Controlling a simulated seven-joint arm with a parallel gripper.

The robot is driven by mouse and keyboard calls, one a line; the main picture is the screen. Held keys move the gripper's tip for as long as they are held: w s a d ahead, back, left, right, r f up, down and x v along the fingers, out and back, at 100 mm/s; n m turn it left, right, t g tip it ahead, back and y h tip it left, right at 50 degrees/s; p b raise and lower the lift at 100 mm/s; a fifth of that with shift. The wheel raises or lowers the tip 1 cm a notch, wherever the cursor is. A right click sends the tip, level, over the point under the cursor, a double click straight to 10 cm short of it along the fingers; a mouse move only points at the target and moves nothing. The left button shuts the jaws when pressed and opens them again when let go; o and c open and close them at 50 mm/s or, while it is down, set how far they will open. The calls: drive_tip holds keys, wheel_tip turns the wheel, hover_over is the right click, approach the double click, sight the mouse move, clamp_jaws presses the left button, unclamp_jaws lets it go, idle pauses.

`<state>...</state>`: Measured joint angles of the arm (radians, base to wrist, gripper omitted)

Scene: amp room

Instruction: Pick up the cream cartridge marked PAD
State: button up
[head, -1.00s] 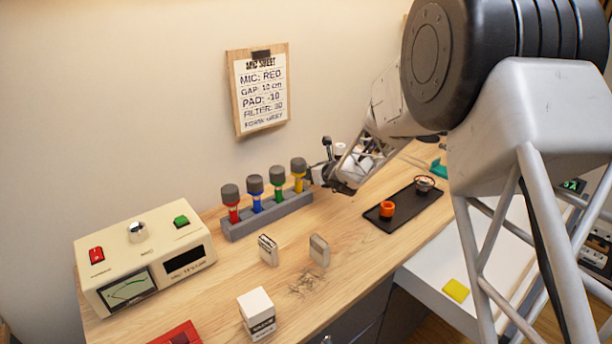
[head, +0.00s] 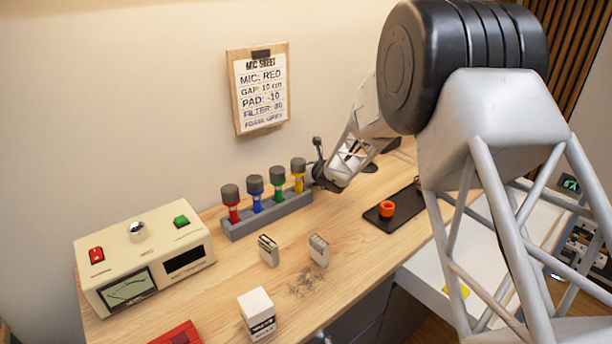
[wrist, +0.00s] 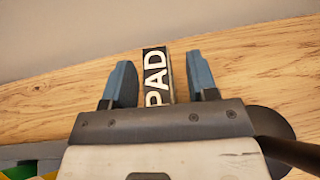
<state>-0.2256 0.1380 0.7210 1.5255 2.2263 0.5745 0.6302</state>
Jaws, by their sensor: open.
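In the wrist view the cartridge marked PAD (wrist: 156,76) shows a black face with white letters and a thin pale edge. It lies between the two blue-grey fingers of my gripper (wrist: 160,62), with a gap on both sides. The fingers are apart and do not hold it. In the head view my gripper (head: 320,172) is low over the back of the bench, by the yellow-banded microphone; its fingers are hard to make out. I cannot pick out the PAD lettering in the head view.
A grey rack (head: 268,214) of several microphones stands just left of my gripper. Two small cartridges (head: 268,250) (head: 319,250) and a white box (head: 257,313) stand in front. A cream meter unit (head: 146,256) is left; a dark tray (head: 408,206) with an orange ring is right.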

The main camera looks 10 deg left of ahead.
drive_tip(key=shift+c, duration=0.3)
clamp_jaws()
drive_tip(key=shift+r, duration=0.15)
wheel_tip(320, 180, up, 18)
idle(1.0)
idle(0.4)
